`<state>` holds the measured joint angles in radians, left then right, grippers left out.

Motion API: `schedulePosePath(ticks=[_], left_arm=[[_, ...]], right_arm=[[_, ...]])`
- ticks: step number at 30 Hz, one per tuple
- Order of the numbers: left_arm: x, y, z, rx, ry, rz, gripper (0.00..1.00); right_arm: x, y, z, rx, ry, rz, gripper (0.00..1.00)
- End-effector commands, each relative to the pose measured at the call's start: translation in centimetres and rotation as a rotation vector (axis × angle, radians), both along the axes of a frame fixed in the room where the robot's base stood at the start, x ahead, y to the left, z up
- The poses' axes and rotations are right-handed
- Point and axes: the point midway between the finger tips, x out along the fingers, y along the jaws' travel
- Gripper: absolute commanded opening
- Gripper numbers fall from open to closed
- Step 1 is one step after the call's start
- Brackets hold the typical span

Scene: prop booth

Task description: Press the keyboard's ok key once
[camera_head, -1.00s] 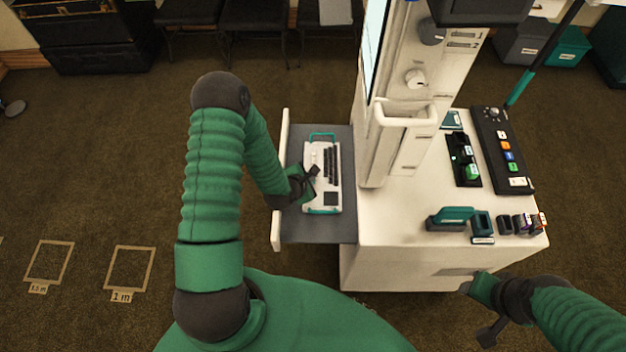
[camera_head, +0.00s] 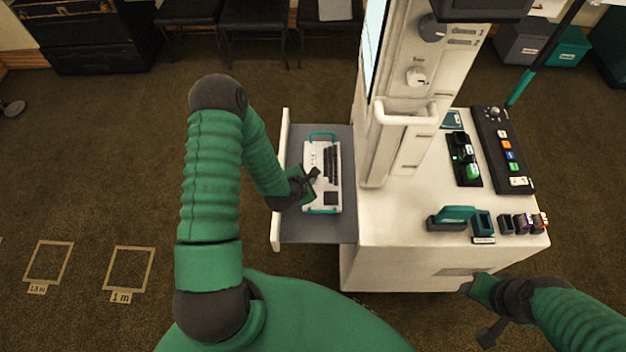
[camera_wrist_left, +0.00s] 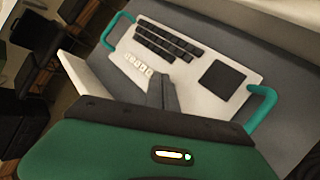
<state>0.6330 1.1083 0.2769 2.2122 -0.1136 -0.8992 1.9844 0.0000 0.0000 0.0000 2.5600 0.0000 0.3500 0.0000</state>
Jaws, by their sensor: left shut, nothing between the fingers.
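The keyboard (camera_head: 322,200) is a white panel with teal handles at both ends, dark keys and a dark square pad. It lies on a grey pull-out shelf (camera_head: 322,228). In the left wrist view the keyboard (camera_wrist_left: 216,59) also has a row of small pale keys (camera_wrist_left: 139,66); their labels are too small to read. My left gripper (camera_head: 314,174) is shut and empty over the keyboard. In the left wrist view its fingers (camera_wrist_left: 168,80) are close to the end of the pale key row; contact cannot be told. My right gripper (camera_head: 476,313) is at the lower right, away from the keyboard.
A white console (camera_head: 395,265) with a tall column (camera_head: 408,150) stands right of the shelf. On it are a dark control panel (camera_head: 502,165), a dark tray and teal holders. The shelf has a white raised rail (camera_head: 282,150) on the left. Open carpet lies left.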

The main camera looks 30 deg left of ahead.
Motion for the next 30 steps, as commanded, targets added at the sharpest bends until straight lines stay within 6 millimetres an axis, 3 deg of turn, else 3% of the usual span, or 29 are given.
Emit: schedulePosePath(ticks=[17, 30], left_arm=[[0.0, 0.0, -0.4, 0.0, 0.0, 0.0, 0.0], [0.0, 0.1, 1.2, 0.0, 0.001, 0.001, 0.0]], right_arm=[[0.0, 0.0, -0.3, 0.0, 0.0, 0.0, 0.48], [0.0, 0.0, 1.1, 0.0, 0.0, 0.0, 0.48]])
